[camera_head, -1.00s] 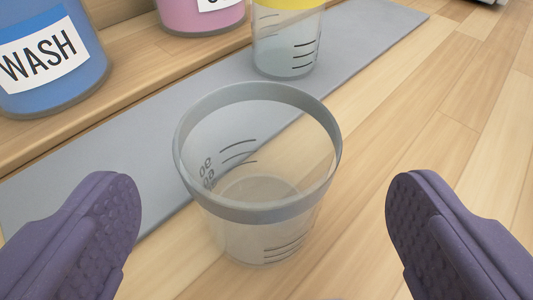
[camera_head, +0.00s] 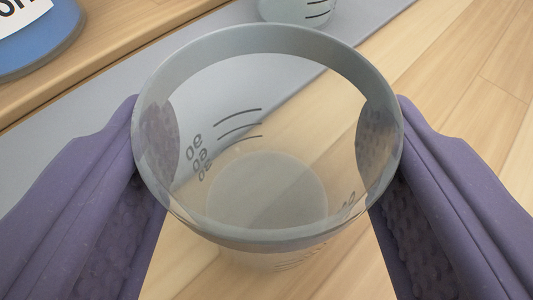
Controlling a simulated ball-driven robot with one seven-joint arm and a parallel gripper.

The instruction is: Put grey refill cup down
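The grey refill cup (camera_head: 268,237) is a clear cup with a grey rim and dark measure marks. It stands upright in the middle of the view, and I see down into it; it looks empty. My gripper (camera_head: 268,140) has its two purple fingers on either side of the cup, below the rim. The fingertips show through the clear wall and appear to press on its sides. The cup's base is over the wooden surface (camera_head: 460,100), close to the grey mat (camera_head: 70,150). I cannot tell whether the base touches the wood.
A second clear cup (camera_head: 318,12) stands on the grey mat beyond, cut off by the top edge. A blue container (camera_head: 45,45) with a white label stands on the wooden ledge at upper left. The wood to the right is clear.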

